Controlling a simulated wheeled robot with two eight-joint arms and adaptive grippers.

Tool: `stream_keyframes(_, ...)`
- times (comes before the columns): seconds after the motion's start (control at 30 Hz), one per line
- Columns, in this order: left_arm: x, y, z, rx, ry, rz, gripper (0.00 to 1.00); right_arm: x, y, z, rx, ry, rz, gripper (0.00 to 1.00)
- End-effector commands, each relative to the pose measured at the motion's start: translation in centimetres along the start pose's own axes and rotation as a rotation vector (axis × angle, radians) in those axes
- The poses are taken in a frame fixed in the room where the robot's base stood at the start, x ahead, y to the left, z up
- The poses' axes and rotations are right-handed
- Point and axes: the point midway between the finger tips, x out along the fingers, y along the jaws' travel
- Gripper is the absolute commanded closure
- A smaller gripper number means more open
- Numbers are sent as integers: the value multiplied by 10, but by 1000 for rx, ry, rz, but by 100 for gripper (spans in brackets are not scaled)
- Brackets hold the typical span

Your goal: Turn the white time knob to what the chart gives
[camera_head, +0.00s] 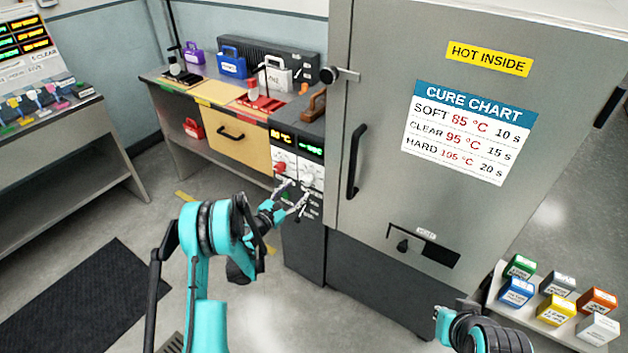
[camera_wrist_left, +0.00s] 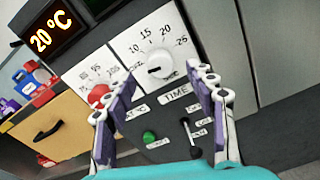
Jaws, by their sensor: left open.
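The white time knob (camera_wrist_left: 160,64) sits on a white dial marked 10, 15, 20, 25, above a TIME label (camera_wrist_left: 176,93). Its dark mark lies on the left side of the knob. The knob also shows in the head view (camera_head: 307,179). The cure chart (camera_head: 465,132) reads SOFT 85 °C 10 s, CLEAR 95 °C 15 s, and HARD with 20 s. A board (camera_head: 32,52) at the far left shows "5 CLEAR". My left gripper (camera_head: 294,193) is open before the panel, its fingers either side of the knob's line and apparently apart from it. My right gripper (camera_head: 452,316) shows only partly.
A red knob (camera_wrist_left: 98,94) is left of the time dial. A temperature display (camera_wrist_left: 50,32) reads 20 °C. A green button (camera_wrist_left: 149,137) and a small lever (camera_wrist_left: 189,135) are below. The oven door (camera_head: 375,150) has a HOT INSIDE sign. Small boxes (camera_head: 555,308) stand lower right.

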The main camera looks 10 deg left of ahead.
Motion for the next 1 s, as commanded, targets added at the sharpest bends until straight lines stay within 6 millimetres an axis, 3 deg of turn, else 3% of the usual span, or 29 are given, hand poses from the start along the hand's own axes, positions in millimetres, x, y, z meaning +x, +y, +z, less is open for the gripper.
stream_keyframes(0.17,4,1,-12,-49,-15,15,44,3,0,2,0,0,0,100)
stream_keyframes(0.6,68,2,-11,-46,-15,14,44,19,0,14,0,0,0,100)
stream_keyframes(0.97,76,2,-9,-45,-14,15,44,20,0,14,0,0,0,100)
stream_keyframes(1.0,76,2,-9,-45,-14,15,50,20,0,14,0,0,0,100)
